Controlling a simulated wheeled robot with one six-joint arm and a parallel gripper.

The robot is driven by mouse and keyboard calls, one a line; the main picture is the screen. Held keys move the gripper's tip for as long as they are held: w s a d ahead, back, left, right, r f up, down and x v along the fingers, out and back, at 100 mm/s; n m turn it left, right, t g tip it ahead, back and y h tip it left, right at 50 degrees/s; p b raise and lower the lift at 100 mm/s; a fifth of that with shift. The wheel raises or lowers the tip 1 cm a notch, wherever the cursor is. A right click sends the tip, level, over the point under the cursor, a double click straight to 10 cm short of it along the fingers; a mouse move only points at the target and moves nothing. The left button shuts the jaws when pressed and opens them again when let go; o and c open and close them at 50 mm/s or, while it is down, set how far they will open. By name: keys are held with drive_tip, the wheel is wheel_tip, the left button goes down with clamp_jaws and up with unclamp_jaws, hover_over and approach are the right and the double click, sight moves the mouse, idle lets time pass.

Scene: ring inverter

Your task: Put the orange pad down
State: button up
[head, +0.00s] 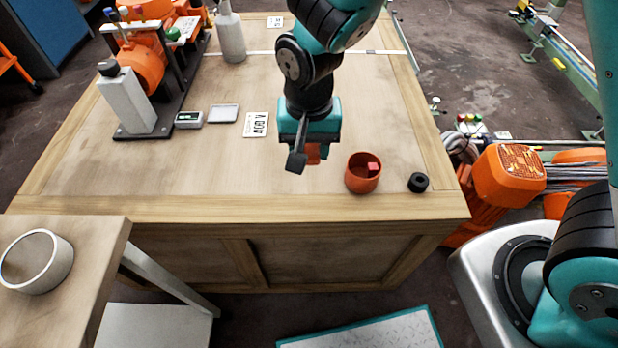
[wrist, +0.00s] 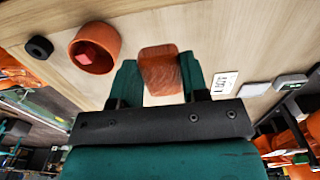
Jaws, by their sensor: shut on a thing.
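The orange pad (wrist: 160,70) is a rounded orange-brown block. In the wrist view it sits between the two teal fingers of my gripper (wrist: 158,80), which is shut on it. In the head view my gripper (head: 305,155) is over the front middle of the wooden table (head: 200,165). Only a small part of the pad (head: 313,153) shows there, behind a dark finger part. I cannot tell whether the pad touches the table.
An orange cup (head: 360,183) with a red cube (head: 373,167) inside stands right of my gripper. A black ring (head: 418,182) lies farther right. A printed card (head: 256,125), small devices and a machine stand left. The front left tabletop is clear.

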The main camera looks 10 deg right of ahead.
sight(309, 189)
wheel_tip(309, 189, down, 10)
drive_tip(key=shift+r+b, duration=0.15)
drive_tip(key=shift+b, duration=0.25)
drive_tip(key=shift+d, duration=0.1)
drive_tip(key=shift+f, duration=0.2)
drive_tip(key=o, duration=0.8)
drive_tip(key=shift+o, duration=0.2)
drive_tip(key=shift+r, duration=0.1)
